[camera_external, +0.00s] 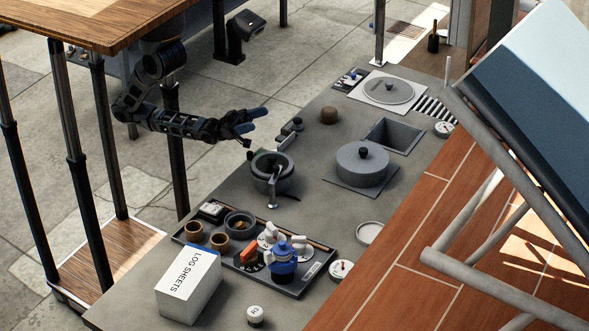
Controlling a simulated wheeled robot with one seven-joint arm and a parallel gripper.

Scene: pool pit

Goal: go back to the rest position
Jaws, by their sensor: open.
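My gripper (248,121) is at the end of my black arm, left of the middle of the view. Its blue-tipped fingers are open and apart, with nothing between them. It is above the far left edge of the grey counter (130,290), near a small dark fitting there. A dark round pot (271,183) with something standing in it is on the counter, below and right of the gripper, and the gripper is apart from it.
A tray (316,277) holds brown cups, a blue-topped jar and small white pieces. A white LOG SHEETS box (188,285) stands beside it. A lidded grey pot (362,164) sits further right. A wooden table (95,22) is close to my arm. A slanted panel (530,110) overhangs the right.

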